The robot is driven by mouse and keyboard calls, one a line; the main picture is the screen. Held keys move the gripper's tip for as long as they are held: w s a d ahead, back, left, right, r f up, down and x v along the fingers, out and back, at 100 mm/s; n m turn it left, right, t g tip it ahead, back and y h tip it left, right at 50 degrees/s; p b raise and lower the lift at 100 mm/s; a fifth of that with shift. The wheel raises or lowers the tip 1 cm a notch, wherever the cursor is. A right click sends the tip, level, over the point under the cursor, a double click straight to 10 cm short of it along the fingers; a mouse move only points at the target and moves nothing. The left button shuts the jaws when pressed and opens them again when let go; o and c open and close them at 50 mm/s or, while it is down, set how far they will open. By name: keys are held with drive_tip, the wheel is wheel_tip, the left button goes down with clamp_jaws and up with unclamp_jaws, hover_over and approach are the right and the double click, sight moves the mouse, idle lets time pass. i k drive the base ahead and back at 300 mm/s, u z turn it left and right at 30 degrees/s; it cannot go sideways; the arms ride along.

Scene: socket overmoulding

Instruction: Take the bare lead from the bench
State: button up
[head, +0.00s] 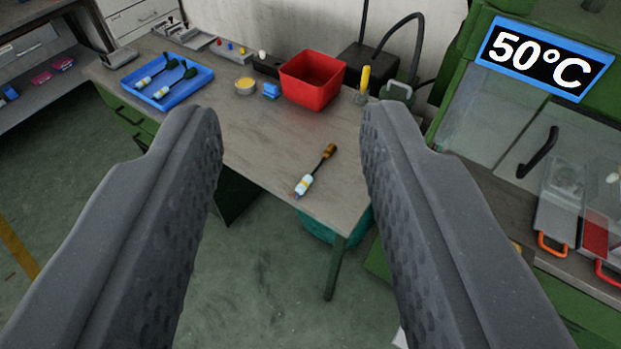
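The bare lead (316,171) lies on the grey bench (262,149) near its front right corner. It has a white, yellow-banded body with a pale blue part at the near end and a brown and dark end pointing away to the upper right. My gripper (292,130) is open wide and empty. Its two grey, dimpled fingers frame the bench from left and right. The lead shows between the fingers, well beyond them, and nothing touches it.
A blue tray (203,82) with two dark-ended leads sits at the bench's left. A red bin (312,80), yellow tub (244,86) and yellow-handled tool (364,82) stand along the back. A green machine (455,130) reading 50°C stands right. Bench space around the lead is clear.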

sight(305, 181)
drive_tip(key=z, duration=0.1)
drive_tip(key=i, duration=0.9)
drive_tip(key=u, duration=0.1)
